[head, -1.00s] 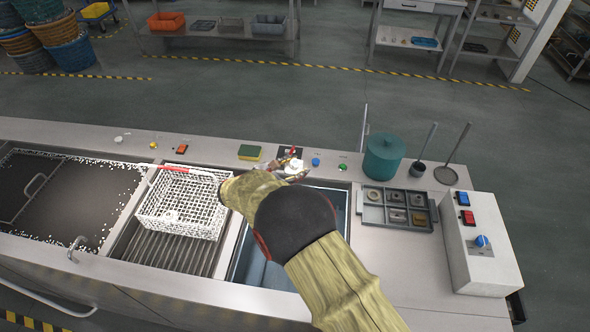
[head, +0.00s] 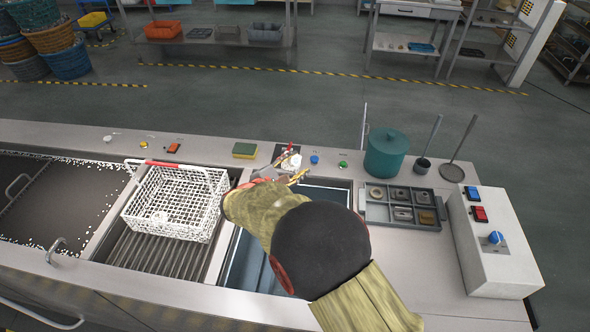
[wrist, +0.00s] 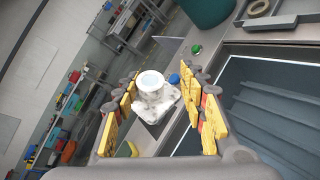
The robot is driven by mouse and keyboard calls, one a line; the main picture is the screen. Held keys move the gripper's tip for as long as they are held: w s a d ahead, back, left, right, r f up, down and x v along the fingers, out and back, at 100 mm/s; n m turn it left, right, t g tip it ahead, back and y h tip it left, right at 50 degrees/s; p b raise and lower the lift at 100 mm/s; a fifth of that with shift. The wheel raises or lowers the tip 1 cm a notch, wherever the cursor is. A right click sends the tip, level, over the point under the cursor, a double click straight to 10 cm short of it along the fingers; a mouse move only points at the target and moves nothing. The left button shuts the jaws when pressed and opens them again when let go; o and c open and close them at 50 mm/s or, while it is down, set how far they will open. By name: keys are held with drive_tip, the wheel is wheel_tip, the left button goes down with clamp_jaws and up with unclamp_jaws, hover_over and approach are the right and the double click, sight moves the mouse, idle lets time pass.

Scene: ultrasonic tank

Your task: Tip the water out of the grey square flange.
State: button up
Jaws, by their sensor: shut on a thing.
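The grey square flange (wrist: 154,98) looks pale and shiny, with a round collar on a squarish base. It sits between the yellow-padded fingertips of my gripper (wrist: 158,90) in the wrist view, and the gripper is shut on it. In the head view the flange (head: 291,161) shows as a small whitish piece at my gripper (head: 283,174), near the back edge of the blue-lined basin (head: 328,194). My forearm hides much of that basin. I cannot make out water in the flange.
A white wire basket (head: 175,203) with a red handle stands left of the basin. A compartment tray (head: 403,207) with several metal parts, a teal pot (head: 386,152) and a control box (head: 493,240) are on the right. A sponge (head: 245,150) lies behind.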

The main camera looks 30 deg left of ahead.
sight(296, 172)
drive_tip(key=shift+d+f+m+t+y+b, duration=0.1)
drive_tip(key=shift+f+m+t+y+b, duration=0.3)
drive_tip(key=shift+b, duration=0.9)
drive_tip(key=shift+d+f+m+t+b, duration=0.1)
drive_tip(key=shift+m+b, duration=0.5)
drive_tip(key=shift+b, duration=0.7)
drive_tip(key=shift+b, duration=0.35)
drive_tip(key=m+b, duration=0.1)
drive_tip(key=b, duration=0.4)
drive_tip(key=f+m+t+b, duration=0.1)
drive_tip(key=m+b, duration=0.1)
drive_tip(key=b, duration=0.4)
drive_tip(key=shift+s+f+t+y, duration=0.1)
drive_tip(key=shift+f+t+y, duration=0.05)
drive_tip(key=shift+t+y, duration=0.2)
drive_tip(key=m, duration=0.1)
drive_tip(key=m+t, duration=0.1)
drive_tip(key=m, duration=0.1)
drive_tip(key=f+m+t, duration=0.1)
drive_tip(key=m, duration=0.1)
drive_tip(key=shift+a, duration=0.25)
drive_tip(key=shift+d, duration=0.1)
